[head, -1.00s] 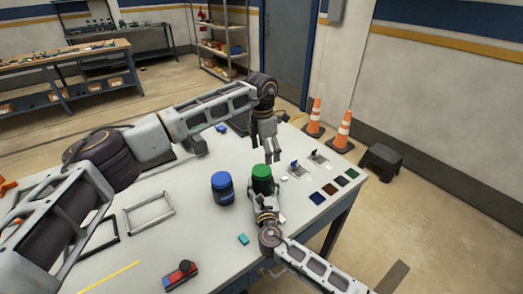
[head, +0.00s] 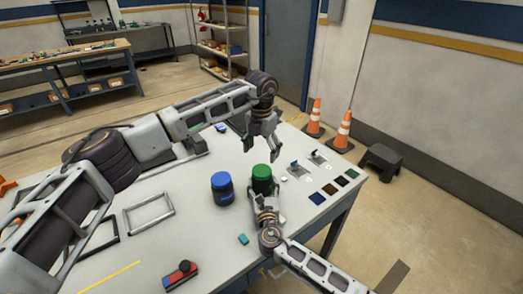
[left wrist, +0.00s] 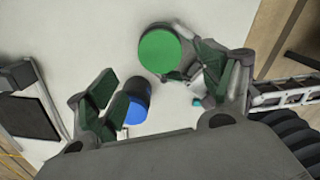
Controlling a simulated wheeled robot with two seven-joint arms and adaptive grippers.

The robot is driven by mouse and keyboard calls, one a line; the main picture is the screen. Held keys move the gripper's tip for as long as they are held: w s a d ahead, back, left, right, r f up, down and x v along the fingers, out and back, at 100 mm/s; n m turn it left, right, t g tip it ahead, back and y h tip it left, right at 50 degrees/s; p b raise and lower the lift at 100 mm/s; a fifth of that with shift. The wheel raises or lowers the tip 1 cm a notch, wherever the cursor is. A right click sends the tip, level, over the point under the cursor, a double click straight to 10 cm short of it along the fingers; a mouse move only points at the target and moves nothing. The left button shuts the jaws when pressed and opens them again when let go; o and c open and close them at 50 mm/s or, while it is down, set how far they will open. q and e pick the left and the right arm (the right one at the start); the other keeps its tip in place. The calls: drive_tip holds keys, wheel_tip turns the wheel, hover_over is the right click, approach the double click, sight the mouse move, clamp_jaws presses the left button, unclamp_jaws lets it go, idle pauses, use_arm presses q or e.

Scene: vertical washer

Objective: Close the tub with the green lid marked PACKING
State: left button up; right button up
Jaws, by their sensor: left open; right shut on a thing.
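The tub (head: 262,187) is dark, with the green lid (head: 262,170) on top of it; the lid looks level. The lid's marking is not readable. My right gripper (head: 265,202) is shut on the tub's near side, low down. My left gripper (head: 262,148) is open and empty above the lid, fingers pointing down. In the left wrist view the green lid (left wrist: 160,52) shows between and beyond the spread fingers, apart from them. The tub's body is mostly hidden there.
A teal block (head: 243,239), a red and black device (head: 181,276) and a grey frame (head: 149,213) lie on the table. Coloured squares (head: 330,189) lie to the right.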

sight(262, 170)
use_arm(q)
drive_tip(key=shift+f, duration=0.15)
drive_tip(key=shift+f, duration=3.85)
drive_tip(key=shift+c, duration=0.3)
drive_tip(key=c, duration=1)
drive_tip(key=o, duration=1.2)
drive_tip(key=shift+c, duration=0.2)
drive_tip(key=shift+r, duration=0.1)
wheel_tip(262, 170, up, 12)
